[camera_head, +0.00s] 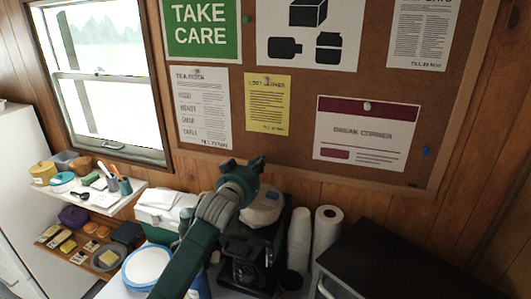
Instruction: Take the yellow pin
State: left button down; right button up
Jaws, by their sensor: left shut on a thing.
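My left gripper (245,168), dark green, is in front of the wall just below the cork board (290,105). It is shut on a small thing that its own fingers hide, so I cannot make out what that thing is. I see no yellow pin for certain on the board. A green pin (247,19) is beside the "TAKE CARE" sign, a blue pin (425,151) is at the lower right, and a pale pin (367,106) is on the "BREAK CORNER" sheet (345,152). My right gripper is not in view.
Below my left arm are a coffee machine (243,258), a white-lidded tub (148,266), a white and green box (160,207) and paper rolls (326,238). A dark cabinet (395,265) is at right. A shelf (118,204) with small things stands under the window (100,80).

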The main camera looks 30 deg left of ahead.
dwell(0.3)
pick_arm(q)
jog(key=shift+s+d+r+p, duration=0.2)
jog(key=shift+s+r+p, duration=0.25)
jog(key=shift+s+p, duration=0.3)
jog(key=shift+s+d+r+p, duration=0.2)
jog(key=shift+s+r+p, duration=0.4)
jog(key=shift+s, duration=0.3)
jog(key=shift+s+d+r+p, duration=0.2)
jog(key=shift+s+r+p, duration=0.15)
jog(key=shift+s+p, duration=0.45)
